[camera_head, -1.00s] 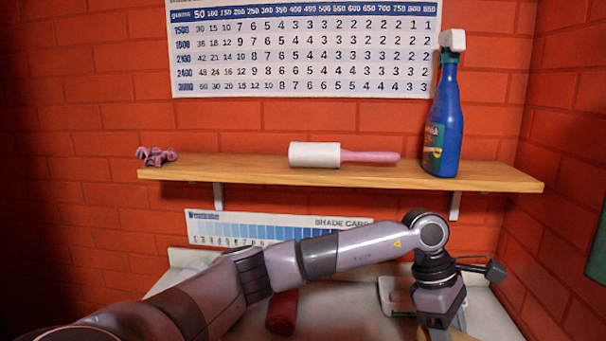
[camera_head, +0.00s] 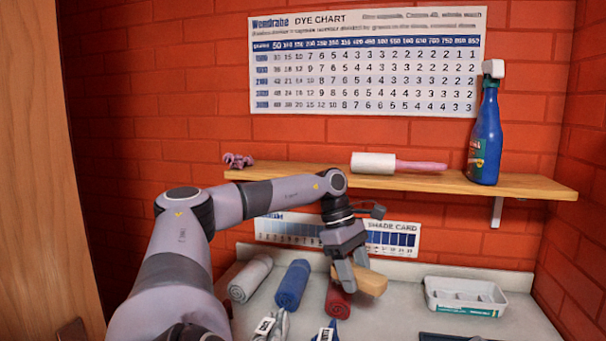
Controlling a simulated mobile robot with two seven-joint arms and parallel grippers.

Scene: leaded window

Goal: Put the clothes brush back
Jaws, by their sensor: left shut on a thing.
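The clothes brush (camera_head: 372,284) is a tan wooden block. My left gripper (camera_head: 354,278) is shut on it and holds it in front of the back of the worktop, below the shelf. The brush points to the right and slightly down. Its bristles cannot be made out, and the fingers hide its left end. In the picture it overlaps the upper edge of a red roll (camera_head: 339,304); I cannot tell whether they touch. My right gripper is not in view.
The wooden shelf (camera_head: 540,187) holds a purple scrunchie (camera_head: 238,161), a lint roller (camera_head: 373,163) and a blue spray bottle (camera_head: 486,135). Bare worktop shows between the rolls and tray.

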